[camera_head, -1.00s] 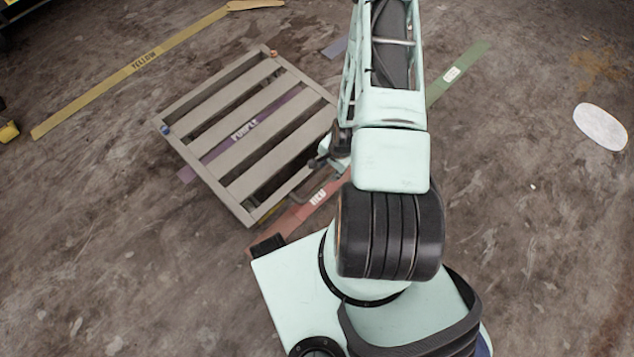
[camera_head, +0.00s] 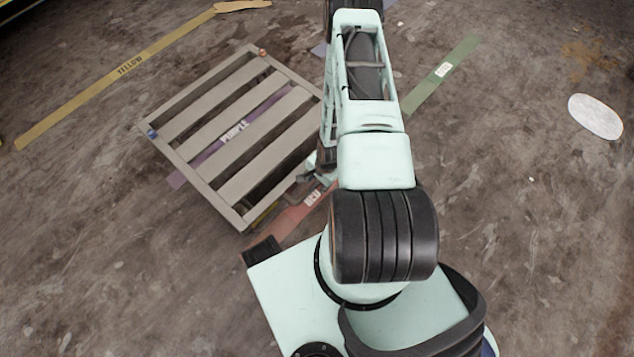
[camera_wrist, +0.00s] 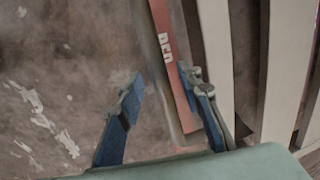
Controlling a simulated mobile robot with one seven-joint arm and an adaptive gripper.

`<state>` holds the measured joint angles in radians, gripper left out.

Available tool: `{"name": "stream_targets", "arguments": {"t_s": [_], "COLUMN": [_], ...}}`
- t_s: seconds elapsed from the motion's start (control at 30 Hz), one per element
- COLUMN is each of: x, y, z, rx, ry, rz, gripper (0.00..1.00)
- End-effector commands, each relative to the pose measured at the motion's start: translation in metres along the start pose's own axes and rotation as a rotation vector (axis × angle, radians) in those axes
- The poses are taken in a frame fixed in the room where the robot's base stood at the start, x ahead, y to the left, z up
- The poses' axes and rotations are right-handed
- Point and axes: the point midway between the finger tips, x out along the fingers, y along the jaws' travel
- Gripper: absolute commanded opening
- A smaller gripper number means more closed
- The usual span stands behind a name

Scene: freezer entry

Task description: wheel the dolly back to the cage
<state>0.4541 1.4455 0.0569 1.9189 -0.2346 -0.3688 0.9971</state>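The dolly (camera_head: 213,200) is a low, flat, grey-brown slatted platform left of my arm in the head view. It lies across a purple floor strip, with small blue and orange marks at two corners. My gripper (camera_head: 312,178) is small and partly hidden by my arm, at the dolly's right side. In the wrist view my gripper (camera_wrist: 161,80) has its two blue-grey fingers spread apart. No cage is recognisable.
Coloured tape lies on the floor: yellow (camera_head: 125,70) at the left, green (camera_head: 440,72) at the right, red (camera_head: 298,216) by the dolly's near right corner. A pale oval patch (camera_head: 596,117) lies at far right. The concrete floor (camera_head: 545,240) at right is clear.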

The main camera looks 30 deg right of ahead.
Motion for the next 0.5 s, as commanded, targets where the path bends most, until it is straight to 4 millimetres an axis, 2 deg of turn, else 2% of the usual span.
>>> {"name": "stream_targets", "arguments": {"t_s": [0.17, 0.43, 0.5], "x": [-0.0004, -0.0006, -0.0006], "y": [0.0000, -0.0001, 0.0000], "z": [-0.0001, -0.0001, -0.0001], "rx": [0.000, 0.000, 0.000], "ry": [0.000, 0.000, 0.000], "rz": [0.000, 0.000, 0.000], "gripper": [0.33, 0.03, 0.00]}}
